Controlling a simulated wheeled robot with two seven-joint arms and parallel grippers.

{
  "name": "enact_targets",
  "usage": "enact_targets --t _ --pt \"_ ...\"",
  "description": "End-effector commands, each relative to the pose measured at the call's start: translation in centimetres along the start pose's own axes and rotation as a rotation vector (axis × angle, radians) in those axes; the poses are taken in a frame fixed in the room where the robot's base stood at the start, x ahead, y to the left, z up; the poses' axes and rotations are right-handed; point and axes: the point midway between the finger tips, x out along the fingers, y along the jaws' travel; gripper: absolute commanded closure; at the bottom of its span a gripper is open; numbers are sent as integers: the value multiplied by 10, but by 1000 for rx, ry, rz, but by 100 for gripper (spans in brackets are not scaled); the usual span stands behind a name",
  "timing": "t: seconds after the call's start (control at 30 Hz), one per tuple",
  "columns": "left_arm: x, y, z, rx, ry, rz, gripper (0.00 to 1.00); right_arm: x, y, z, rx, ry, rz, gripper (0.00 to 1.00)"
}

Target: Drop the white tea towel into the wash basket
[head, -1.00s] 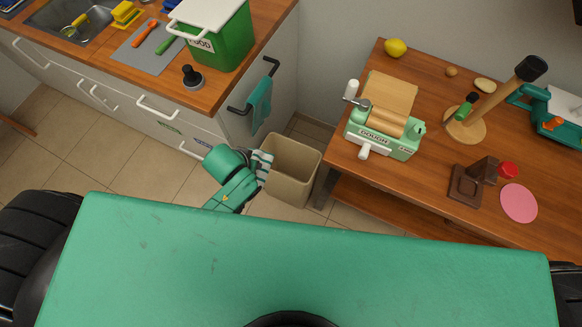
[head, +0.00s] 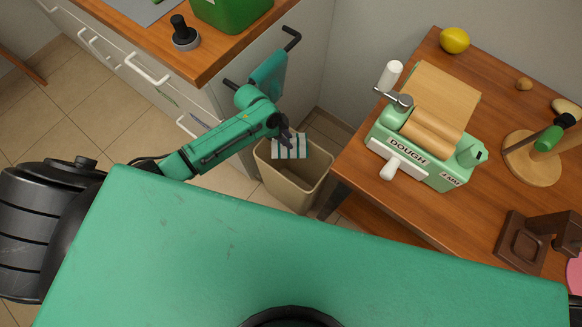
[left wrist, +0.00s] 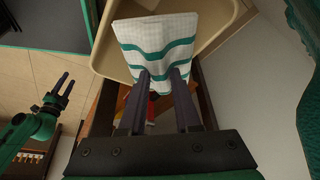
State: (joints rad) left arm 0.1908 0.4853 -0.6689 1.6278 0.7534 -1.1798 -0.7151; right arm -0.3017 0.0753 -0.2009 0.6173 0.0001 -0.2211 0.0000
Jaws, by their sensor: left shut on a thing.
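The white tea towel (head: 289,149) with green stripes hangs from my left gripper (head: 287,135). In the left wrist view the two dark fingers of my left gripper (left wrist: 160,78) are shut on the edge of the towel (left wrist: 155,38). The beige wash basket (head: 291,190) stands on the floor between the counter and the wooden table. The towel overlaps the back part of its opening in the head view; its exact height over the rim is unclear. The basket (left wrist: 102,52) also shows behind the towel in the left wrist view. My right gripper (left wrist: 66,82) shows there with fingers apart, empty.
A teal towel (head: 267,74) hangs on the rail at the counter's end, close to my left arm. The dough machine (head: 412,150) stands on the wooden table (head: 440,212) right of the basket. Floor is free left of the basket.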

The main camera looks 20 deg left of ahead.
Motion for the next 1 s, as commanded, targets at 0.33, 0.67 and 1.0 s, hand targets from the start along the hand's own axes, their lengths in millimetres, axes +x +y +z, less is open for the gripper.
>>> enact_targets --t 0.33,0.67,1.0 --pt "3 0 1 0 0 -1 46 4 4 -4 -2 7 6 50" --pt "3 0 1 0 0 0 34 3 5 -3 -2 6 7 50" --pt "-57 0 2 2 -1 -3 34 -8 5 -3 -1 4 7 50"
